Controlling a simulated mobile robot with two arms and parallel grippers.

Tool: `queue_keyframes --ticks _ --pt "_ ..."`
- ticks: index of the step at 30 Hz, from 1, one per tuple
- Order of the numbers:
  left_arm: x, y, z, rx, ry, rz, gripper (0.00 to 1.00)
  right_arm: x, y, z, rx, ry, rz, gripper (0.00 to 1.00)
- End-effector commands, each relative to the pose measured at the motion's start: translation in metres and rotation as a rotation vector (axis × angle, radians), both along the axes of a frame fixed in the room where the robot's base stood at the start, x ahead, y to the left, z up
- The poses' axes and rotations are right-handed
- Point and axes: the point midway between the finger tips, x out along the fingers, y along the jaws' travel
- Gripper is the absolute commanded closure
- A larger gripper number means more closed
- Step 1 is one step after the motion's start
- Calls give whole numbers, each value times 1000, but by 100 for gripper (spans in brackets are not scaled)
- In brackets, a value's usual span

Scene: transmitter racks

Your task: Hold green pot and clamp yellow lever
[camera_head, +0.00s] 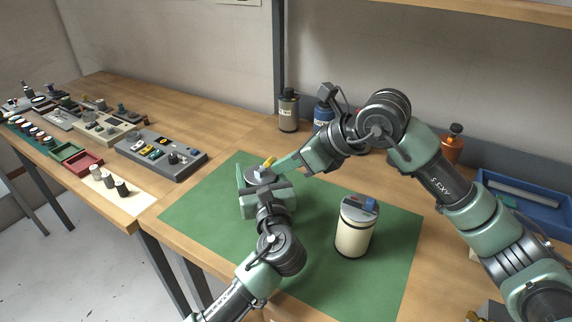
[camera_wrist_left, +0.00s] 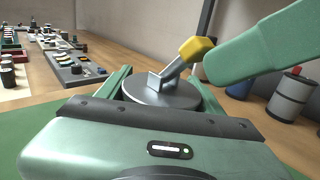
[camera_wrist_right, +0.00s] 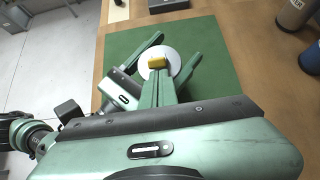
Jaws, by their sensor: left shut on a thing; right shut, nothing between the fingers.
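The pot shows mainly as its round grey lid (camera_wrist_left: 160,92), also visible in the right wrist view (camera_wrist_right: 147,66); its body is mostly hidden by my left gripper. My left gripper (camera_head: 257,176) is shut on the pot, one finger on each side, over the green mat. My right gripper (camera_head: 279,166) is shut and empty, its fingertips close beside the yellow tip. I cannot tell whether they touch.
A cream canister (camera_head: 353,236) with a dark top stands on the green mat (camera_head: 385,275), right of the pot. A grey panel (camera_head: 161,155) and trays lie left. A grey bottle (camera_head: 288,110), a blue bottle (camera_head: 322,115) and an orange bottle (camera_head: 452,146) stand behind. A blue bin (camera_head: 530,203) is right.

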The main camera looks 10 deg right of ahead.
Motion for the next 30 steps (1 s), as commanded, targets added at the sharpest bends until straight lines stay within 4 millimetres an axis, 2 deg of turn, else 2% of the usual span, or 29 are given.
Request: queue_keyframes --ticks 15,30 --pt "0 -1 -1 0 1 -2 96 11 15 22 -237 165 -2 100" --pt "0 -1 -1 0 1 -2 96 30 41 34 -237 166 -2 100"
